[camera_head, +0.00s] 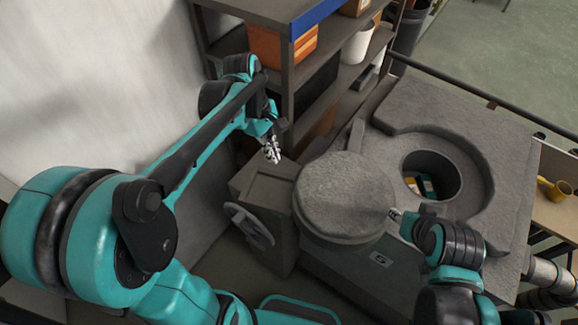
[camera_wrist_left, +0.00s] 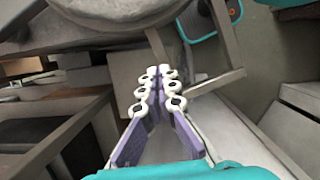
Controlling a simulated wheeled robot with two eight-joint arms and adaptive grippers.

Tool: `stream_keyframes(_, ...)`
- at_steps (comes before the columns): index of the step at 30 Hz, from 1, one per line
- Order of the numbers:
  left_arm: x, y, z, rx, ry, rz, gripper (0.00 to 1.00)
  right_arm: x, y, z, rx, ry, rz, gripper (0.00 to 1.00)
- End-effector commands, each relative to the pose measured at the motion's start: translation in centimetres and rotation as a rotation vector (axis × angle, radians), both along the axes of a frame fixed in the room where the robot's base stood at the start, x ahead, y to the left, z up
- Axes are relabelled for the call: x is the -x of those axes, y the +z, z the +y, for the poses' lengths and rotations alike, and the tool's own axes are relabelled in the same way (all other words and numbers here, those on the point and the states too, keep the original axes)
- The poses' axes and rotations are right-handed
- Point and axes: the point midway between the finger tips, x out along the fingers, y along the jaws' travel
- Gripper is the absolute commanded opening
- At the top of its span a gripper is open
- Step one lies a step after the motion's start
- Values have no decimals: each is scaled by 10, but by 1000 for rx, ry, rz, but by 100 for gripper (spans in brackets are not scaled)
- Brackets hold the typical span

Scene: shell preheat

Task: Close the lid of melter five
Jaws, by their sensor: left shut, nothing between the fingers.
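Melter five is the grey block (camera_head: 385,283) with a "5" label on its front. Its thick round grey lid (camera_head: 345,185) is swung out to the left, clear of the round opening (camera_head: 432,172). Inside the opening, some blue and yellow items show. My left gripper (camera_head: 273,152) is shut and empty, left of the lid and apart from it. In the left wrist view its fingertips (camera_wrist_left: 160,72) are together, with the lid's edge (camera_wrist_left: 110,22) beyond them. My right gripper (camera_head: 396,214) is at the lid's right edge; I cannot tell whether it touches or how its fingers stand.
A grey box with a handwheel (camera_head: 249,226) stands left of the lid. A shelf with an orange bin (camera_head: 283,45) and white container (camera_head: 358,43) is behind. A table with a yellow cup (camera_head: 555,189) is at right. A pale wall is at left.

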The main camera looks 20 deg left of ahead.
Motion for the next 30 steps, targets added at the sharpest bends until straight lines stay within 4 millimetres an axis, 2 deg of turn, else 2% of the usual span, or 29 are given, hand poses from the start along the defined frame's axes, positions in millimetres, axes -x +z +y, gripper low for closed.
stream_keyframes(5, 2, -36, -9, 0, -2, 0, 0, 0, 1, 0, 0, 0, 0, 40)
stream_keyframes(9, 9, -33, -31, 1, -4, 0, 0, 0, 8, 0, 0, 0, 0, 40)
stream_keyframes(14, 12, -34, -44, 0, -2, 0, 0, 0, 11, 0, 0, 0, 0, 40)
stream_keyframes(30, 14, -35, -50, 0, 8, -1, 0, 0, 11, 0, 0, 0, 0, 40)
